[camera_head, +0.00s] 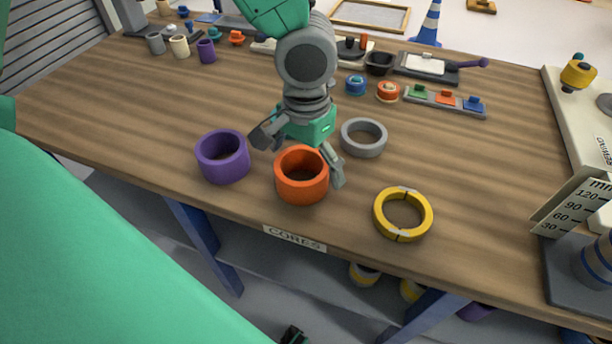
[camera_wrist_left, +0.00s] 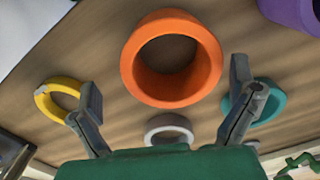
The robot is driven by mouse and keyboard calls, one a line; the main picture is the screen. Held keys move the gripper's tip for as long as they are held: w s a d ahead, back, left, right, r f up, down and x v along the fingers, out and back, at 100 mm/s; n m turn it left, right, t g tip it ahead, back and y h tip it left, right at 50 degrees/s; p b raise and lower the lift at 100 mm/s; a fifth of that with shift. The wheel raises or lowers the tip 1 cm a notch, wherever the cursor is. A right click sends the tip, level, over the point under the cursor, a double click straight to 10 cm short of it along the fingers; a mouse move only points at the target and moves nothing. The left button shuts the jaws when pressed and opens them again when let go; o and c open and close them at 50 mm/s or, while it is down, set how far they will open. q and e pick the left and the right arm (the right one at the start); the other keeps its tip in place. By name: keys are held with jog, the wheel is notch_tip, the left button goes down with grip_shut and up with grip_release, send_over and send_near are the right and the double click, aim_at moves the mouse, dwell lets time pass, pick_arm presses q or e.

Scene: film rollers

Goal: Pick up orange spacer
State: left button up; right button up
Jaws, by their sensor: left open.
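The orange spacer (camera_head: 301,190), a thick open ring, stands flat on the wooden table near its front edge. My left gripper (camera_head: 300,158) is open just above and behind it, with one finger to each side. In the left wrist view the orange ring (camera_wrist_left: 172,92) lies ahead, between and beyond the spread fingers of the gripper (camera_wrist_left: 165,82). Nothing is held. Whether a finger touches the ring cannot be told. My right gripper is not seen.
A purple ring (camera_head: 222,168) is close on the left, a grey ring (camera_head: 364,150) behind right, a yellow ring (camera_head: 385,228) front right. A teal ring (camera_wrist_left: 268,112) shows only in the wrist view. A CORES label (camera_head: 294,238) marks the front edge. Small parts line the back.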

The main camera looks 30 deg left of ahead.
aim_at(299, 176)
pick_arm(q)
jog(key=f, duration=0.1)
jog(key=a+f+b, duration=0.1)
jog(key=f, duration=0.3)
jog(key=shift+w+a, duration=0.2)
jog(key=shift+a, duration=0.1)
jog(key=shift+a+f, duration=0.1)
jog(key=shift+a, duration=0.15)
jog(key=shift+d, duration=0.7)
jog(key=c, duration=1.1)
